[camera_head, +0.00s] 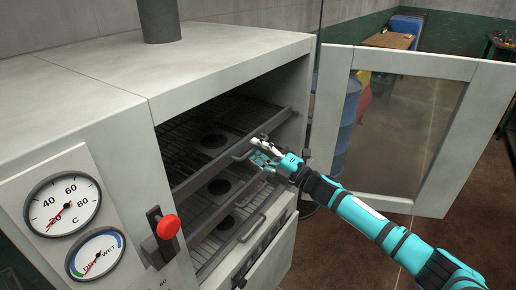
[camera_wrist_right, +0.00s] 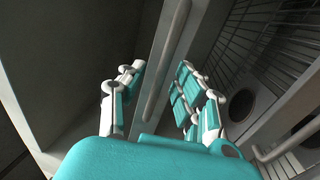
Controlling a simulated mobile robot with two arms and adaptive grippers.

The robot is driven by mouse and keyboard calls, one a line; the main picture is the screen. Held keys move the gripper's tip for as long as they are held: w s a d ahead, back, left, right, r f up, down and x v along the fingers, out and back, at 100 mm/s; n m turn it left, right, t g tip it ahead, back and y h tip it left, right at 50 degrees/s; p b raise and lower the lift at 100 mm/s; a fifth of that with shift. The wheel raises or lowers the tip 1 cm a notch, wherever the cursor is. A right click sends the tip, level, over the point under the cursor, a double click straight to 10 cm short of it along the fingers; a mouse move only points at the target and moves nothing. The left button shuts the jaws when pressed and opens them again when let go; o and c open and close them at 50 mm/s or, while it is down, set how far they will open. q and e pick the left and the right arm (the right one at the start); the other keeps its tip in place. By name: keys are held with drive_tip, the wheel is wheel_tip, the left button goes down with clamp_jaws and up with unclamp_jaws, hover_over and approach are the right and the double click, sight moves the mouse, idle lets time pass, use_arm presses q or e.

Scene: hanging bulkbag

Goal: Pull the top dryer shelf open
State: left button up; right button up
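The top dryer shelf (camera_head: 226,153) is a dark metal grid rack with a grey front rail, sitting inside the open cabinet. A bar handle is on its front, partly hidden by my gripper. My right gripper (camera_head: 262,152) is at this handle, coming from the right. In the right wrist view the handle bar (camera_wrist_right: 168,55) runs between the two fingers of the gripper (camera_wrist_right: 160,95), which stand apart on either side of it. I see a gap between fingers and bar. My left gripper is not in view.
The dryer door (camera_head: 462,130) stands swung open on the right, beside my right arm. Lower shelves with their own handle (camera_head: 252,229) lie below. A red-knobbed lever (camera_head: 168,227) and two gauges (camera_head: 64,204) are on the front left. A blue barrel (camera_head: 347,115) stands behind the door.

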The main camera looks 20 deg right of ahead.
clamp_jaws()
drive_tip(key=shift+s+d+f, duration=0.1)
idle(0.5)
